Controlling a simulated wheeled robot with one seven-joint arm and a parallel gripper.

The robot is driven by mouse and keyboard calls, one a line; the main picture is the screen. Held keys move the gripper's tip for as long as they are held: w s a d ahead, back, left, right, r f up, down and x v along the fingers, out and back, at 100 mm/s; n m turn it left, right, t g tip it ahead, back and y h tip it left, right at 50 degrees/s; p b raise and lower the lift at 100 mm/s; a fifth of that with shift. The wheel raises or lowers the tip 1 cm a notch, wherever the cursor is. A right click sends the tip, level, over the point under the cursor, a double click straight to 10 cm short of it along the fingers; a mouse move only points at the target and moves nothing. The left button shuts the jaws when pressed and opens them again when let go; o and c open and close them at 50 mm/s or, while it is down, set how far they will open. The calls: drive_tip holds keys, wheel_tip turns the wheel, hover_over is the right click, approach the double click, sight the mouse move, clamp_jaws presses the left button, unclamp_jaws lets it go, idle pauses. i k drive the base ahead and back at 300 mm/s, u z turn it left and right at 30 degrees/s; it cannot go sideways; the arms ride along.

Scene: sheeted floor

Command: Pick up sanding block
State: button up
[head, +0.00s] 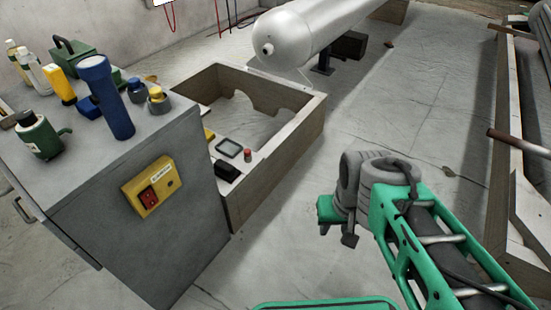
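I cannot tell for certain which item is the sanding block. A small black block (228,170) lies on the near left part of the wooden frame, close to the grey cabinet. A yellow piece (209,134) shows partly behind the cabinet's edge. My gripper (337,222) is at the end of my green arm, over the floor to the right of the wooden frame and apart from these items. Its fingers are too unclear to show whether it is open.
The grey cabinet (165,200) on the left bears bottles, a blue torch (105,95) and a yellow switch box (151,187). The open wooden frame (270,150) stands beside it. A silver tank (300,35) lies behind. Timber (500,160) lines the right. The middle floor is clear.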

sight(223, 170)
drive_tip(key=z, duration=0.8)
drive_tip(key=i, duration=1.75)
drive_tip(key=u, duration=4.25)
drive_tip(key=i, duration=0.5)
drive_tip(key=z, duration=0.05)
